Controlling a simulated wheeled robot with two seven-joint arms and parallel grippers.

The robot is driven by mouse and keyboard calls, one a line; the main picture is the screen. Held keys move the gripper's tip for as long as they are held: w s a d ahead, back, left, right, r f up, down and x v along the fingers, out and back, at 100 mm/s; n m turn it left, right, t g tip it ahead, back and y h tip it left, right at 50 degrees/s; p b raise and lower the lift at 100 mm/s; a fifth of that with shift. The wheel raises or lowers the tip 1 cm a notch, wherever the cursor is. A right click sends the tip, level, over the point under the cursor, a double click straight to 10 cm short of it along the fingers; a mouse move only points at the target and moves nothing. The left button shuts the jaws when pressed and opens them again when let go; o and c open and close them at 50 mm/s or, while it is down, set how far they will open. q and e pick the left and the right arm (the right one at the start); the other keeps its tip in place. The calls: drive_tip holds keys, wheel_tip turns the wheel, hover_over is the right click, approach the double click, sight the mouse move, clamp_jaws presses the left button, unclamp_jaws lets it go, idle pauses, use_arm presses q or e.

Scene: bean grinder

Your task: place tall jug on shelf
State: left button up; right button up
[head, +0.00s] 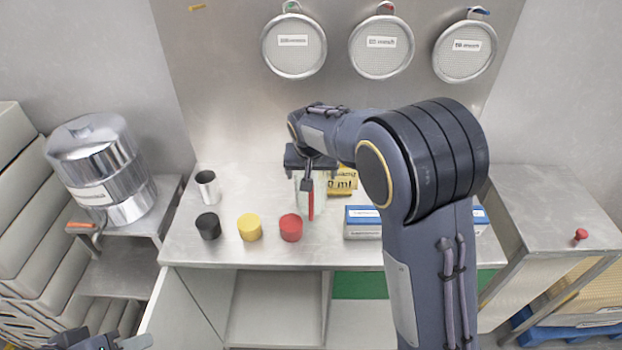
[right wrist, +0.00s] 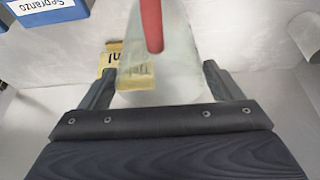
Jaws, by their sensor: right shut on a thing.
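The tall jug (head: 303,204) is clear, with a red handle, and is upright at the back middle of the metal table (head: 185,245). My right gripper (head: 309,172) reaches it from above and is shut on it. In the right wrist view the clear jug (right wrist: 182,60) stands between the two fingers (right wrist: 160,85), its red handle facing the camera's far side. I cannot tell whether its base touches the table. Below the tabletop is an open compartment with a pale shelf (head: 272,312). My left gripper (head: 105,342) is only partly in view at the bottom left.
Black (head: 208,225), yellow (head: 249,227) and red (head: 290,227) lidded pots line the table front. A metal cup (head: 207,187) stands behind them. A yellow card (head: 343,182) and blue-white boxes (head: 362,222) are near the jug. A steel urn (head: 103,170) stands left.

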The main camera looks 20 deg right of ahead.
drive_tip(key=x, duration=0.4)
drive_tip(key=shift+s+a+f, duration=0.1)
drive_tip(key=shift+f, duration=0.45)
drive_tip(key=shift+f, duration=0.15)
drive_tip(key=o, duration=1.1)
